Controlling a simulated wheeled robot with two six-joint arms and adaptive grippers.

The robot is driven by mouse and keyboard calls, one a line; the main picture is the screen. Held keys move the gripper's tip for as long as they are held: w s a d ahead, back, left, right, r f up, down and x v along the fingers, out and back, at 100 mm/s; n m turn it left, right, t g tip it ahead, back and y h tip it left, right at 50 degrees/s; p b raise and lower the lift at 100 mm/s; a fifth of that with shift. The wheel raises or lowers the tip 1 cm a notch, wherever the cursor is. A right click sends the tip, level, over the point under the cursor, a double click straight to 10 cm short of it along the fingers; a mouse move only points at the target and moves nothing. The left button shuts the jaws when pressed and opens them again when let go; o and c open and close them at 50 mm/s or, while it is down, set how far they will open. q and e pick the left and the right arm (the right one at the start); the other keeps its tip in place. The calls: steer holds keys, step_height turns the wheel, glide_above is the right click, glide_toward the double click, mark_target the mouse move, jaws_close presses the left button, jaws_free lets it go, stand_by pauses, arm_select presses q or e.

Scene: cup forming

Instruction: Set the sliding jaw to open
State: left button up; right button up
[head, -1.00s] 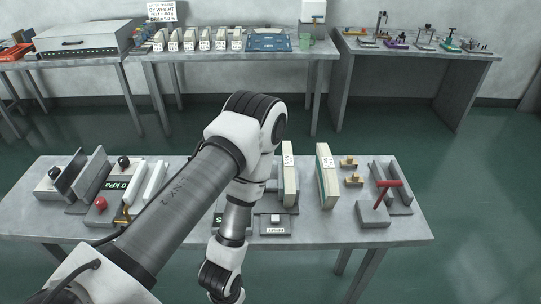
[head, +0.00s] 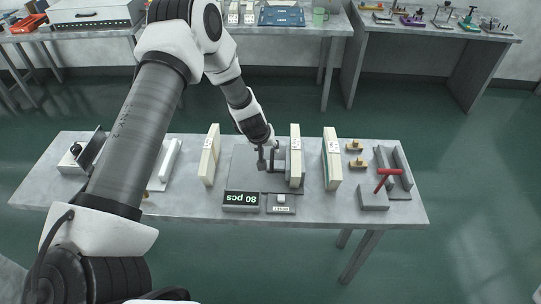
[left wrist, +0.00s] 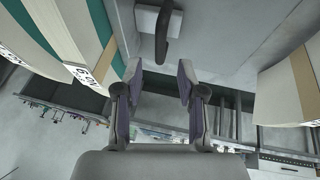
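A grey counting station (head: 236,171) stands mid-table with a display reading 80 pcs (head: 241,202). A dark bracket or handle (head: 277,159) rises from it beside a cream stack (head: 295,170). This looks like the sliding jaw, but no label confirms it. The left wrist view shows a dark handle (left wrist: 165,30) on a grey surface, beyond the fingertips. My left gripper (head: 267,157) is just left of the dark bracket; in the left wrist view my left gripper (left wrist: 160,78) has its fingers apart with nothing between them. Contact cannot be told. My right gripper is out of view.
Cream stacks (head: 209,155) (head: 331,158) stand on either side. A red T-handle (head: 387,179) fixture is at the right, with small brass pieces (head: 356,155) nearby. A grey reset unit (head: 281,204) is in front.

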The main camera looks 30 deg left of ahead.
mark_target(272, 155)
arm_select(q)
steer(key=b+x, duration=0.1)
steer(key=x, duration=0.2)
steer(key=shift+w+f, duration=0.1)
steer(key=shift+f, duration=0.3)
steer(key=shift+w+f, duration=0.25)
steer(key=shift+f, duration=0.05)
steer(key=shift+s+r, duration=0.1)
steer(key=shift+r, duration=0.05)
steer(key=shift+c, duration=0.2)
jaws_close()
steer(key=s+a, duration=0.1)
steer(key=a, duration=0.1)
steer(key=s+a, duration=0.1)
steer(key=shift+s+a, duration=0.15)
steer(key=shift+a, duration=0.2)
steer(key=shift+d, duration=0.1)
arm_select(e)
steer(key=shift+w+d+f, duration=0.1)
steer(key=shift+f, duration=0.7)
